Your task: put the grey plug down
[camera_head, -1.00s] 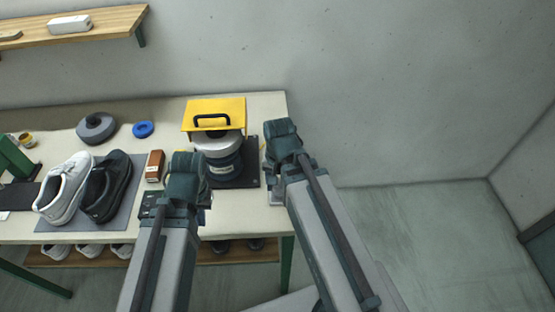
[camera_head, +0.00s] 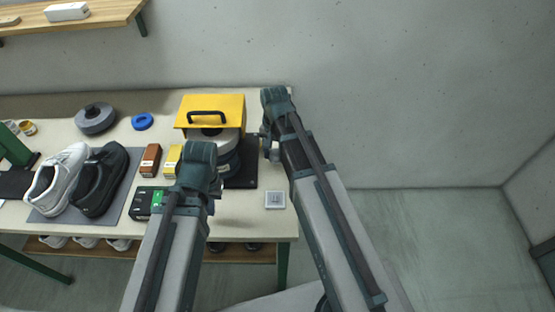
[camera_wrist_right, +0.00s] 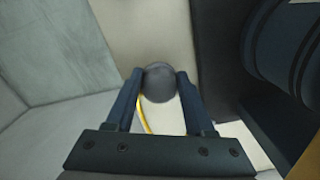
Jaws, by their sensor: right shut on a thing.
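The grey plug (camera_wrist_right: 160,82), a round dark grey piece, sits between the two fingertips of my right gripper (camera_wrist_right: 159,88) in the right wrist view. The fingers are shut on it, over the cream tabletop. A thin yellow cord shows just below it. In the head view my right gripper (camera_head: 270,145) is at the table's right end, right of the machine with the yellow cover (camera_head: 211,112); the plug cannot be made out there. My left gripper (camera_head: 199,160) is in front of that machine, its fingers hidden behind its own wrist.
A black plate (camera_wrist_right: 215,50) lies close right of the plug. A white socket-like square (camera_head: 275,200) is near the table's front right corner. Orange-brown (camera_head: 151,159) and yellow (camera_head: 172,160) boxes, shoes (camera_head: 97,180) and a blue ring (camera_head: 142,121) stand left. Floor lies beyond the right edge.

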